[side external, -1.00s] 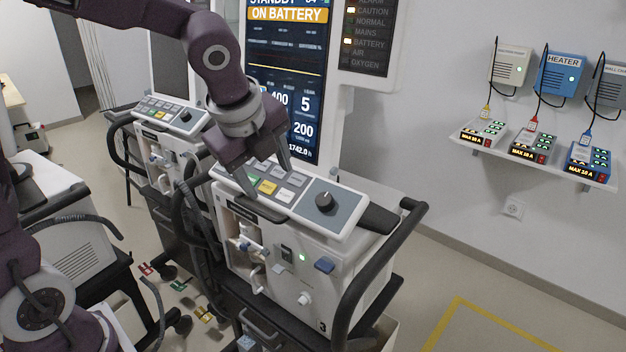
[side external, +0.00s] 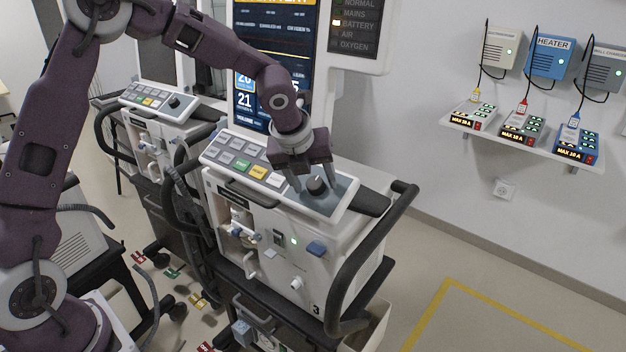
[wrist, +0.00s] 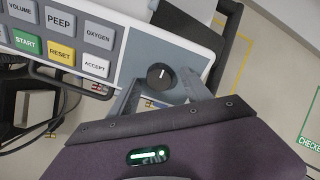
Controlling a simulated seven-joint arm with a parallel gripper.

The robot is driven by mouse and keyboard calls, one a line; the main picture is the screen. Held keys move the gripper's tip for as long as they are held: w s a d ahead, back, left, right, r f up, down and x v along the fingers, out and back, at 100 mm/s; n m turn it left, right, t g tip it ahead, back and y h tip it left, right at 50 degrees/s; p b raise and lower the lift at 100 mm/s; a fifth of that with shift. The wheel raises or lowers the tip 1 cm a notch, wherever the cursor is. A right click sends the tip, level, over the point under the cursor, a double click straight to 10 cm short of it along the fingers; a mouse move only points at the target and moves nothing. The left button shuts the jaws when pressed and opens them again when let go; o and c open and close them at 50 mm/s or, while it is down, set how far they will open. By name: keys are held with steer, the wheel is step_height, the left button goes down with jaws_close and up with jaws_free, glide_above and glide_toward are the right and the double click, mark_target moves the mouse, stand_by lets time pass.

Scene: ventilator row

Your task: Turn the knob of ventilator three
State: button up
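Ventilator three (side external: 300,240) is the near white unit, with a "3" low on its front. Its dark round knob (side external: 317,186) sits on the grey-blue right part of the top panel. In the wrist view the knob (wrist: 160,76) shows a white pointer mark pointing roughly to the top of the picture. My gripper (side external: 315,183) is over the knob, fingers pointing down, one on each side. In the wrist view my open gripper (wrist: 163,94) has its fingers left and right of the knob, with gaps showing. I cannot tell how far down they reach.
Panel buttons (side external: 243,164) lie left of the knob. A screen (side external: 275,65) stands behind. A dark handle rail (side external: 375,250) curves along the unit's right side. Another ventilator (side external: 160,125) stands farther left. A wall shelf (side external: 525,140) with power boxes is at the right.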

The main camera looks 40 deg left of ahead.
jaws_close()
steer(key=shift+n, duration=0.4)
steer(key=n, duration=0.8)
steer(key=shift+w+r+n+h, duration=0.1)
steer(key=shift+n+h, duration=0.2)
steer(key=n, duration=0.4)
steer(key=shift+n, duration=2)
steer(key=shift+w+a, duration=0.1)
